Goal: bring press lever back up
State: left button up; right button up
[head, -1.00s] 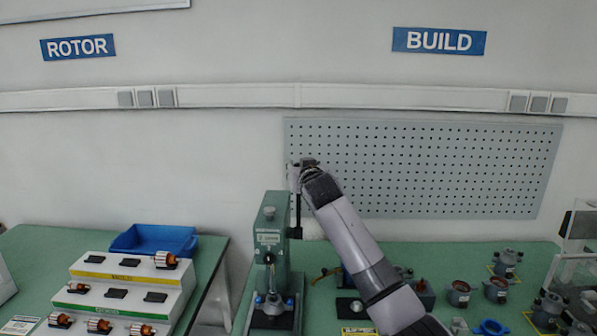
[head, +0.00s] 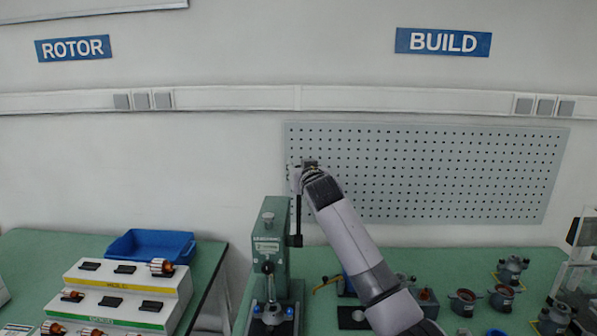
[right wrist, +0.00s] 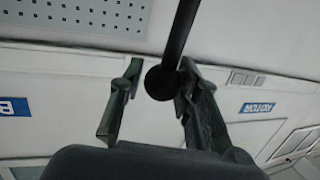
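The green press (head: 269,245) stands on the table. Its black lever (head: 298,216) rises nearly upright from a hub on the press's right side. My right gripper (head: 297,178) is at the lever's upper end. In the right wrist view, the lever's rod (right wrist: 179,35) ends in a black ball knob (right wrist: 160,83) between the two fingers of my right gripper (right wrist: 160,72). The fingers are apart, with a clear gap on the left of the knob; the right finger is close to it, and contact is unclear. My left gripper is not in view.
A stepped rotor rack (head: 125,290) and a blue bin (head: 150,246) are at the left. Several grey stator parts (head: 502,297) stand on the right of the green table (head: 450,258). A grey pegboard (head: 430,170) is on the wall behind my right arm.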

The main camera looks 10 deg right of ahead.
jog(key=o, duration=0.3)
jog(key=shift+f, duration=0.15)
jog(key=s+r, duration=0.1)
jog(key=s, duration=1.1)
jog(key=shift+r, duration=0.2)
